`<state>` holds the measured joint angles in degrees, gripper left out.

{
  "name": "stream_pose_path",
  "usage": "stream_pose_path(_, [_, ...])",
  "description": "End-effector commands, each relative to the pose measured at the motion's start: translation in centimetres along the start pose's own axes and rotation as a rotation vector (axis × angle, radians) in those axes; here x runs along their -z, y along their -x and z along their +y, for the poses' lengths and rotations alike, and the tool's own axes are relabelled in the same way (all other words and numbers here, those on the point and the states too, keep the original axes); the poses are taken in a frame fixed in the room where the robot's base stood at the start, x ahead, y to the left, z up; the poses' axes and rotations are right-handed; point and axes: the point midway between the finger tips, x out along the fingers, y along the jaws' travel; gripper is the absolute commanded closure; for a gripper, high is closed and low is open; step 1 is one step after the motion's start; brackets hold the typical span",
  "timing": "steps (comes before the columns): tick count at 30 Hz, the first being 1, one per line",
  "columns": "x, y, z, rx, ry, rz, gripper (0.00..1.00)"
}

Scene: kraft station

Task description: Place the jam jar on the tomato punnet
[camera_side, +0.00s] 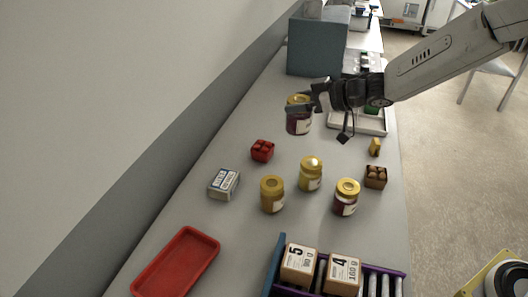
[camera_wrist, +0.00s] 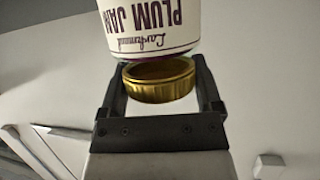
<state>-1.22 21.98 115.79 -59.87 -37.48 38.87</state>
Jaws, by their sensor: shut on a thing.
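My gripper (camera_side: 303,105) is shut on the jam jar (camera_side: 299,125), which has a dark body, a pale label and a gold lid. It holds the jar near the lid, upright, beyond and to the right of the tomato punnet, seemingly above the table. In the wrist view the jar (camera_wrist: 150,28) reads "PLUM JAM", and its gold lid lies between the two fingers of my gripper (camera_wrist: 161,82). The tomato punnet (camera_side: 262,151), a small red block with round tops, sits on the table with nothing on it. The punnet is not in the wrist view.
Two yellow jars (camera_side: 272,195) (camera_side: 310,174) and a dark gold-lidded jar (camera_side: 346,198) stand nearer. A white-blue box (camera_side: 224,184), brown punnet (camera_side: 375,177), red tray (camera_side: 177,262) and roller rack with cartons (camera_side: 342,274) are around. A blue-grey bin (camera_side: 316,47) stands behind.

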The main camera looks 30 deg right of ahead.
Motion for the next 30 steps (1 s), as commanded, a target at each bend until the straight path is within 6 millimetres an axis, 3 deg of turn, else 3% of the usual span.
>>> stream_pose_path(11, [0.0,-1.3,0.6,0.0,0.0,0.002,1.0])
stream_pose_path(30, [-0.6,-9.2,4.1,0.001,0.001,0.003,1.0])
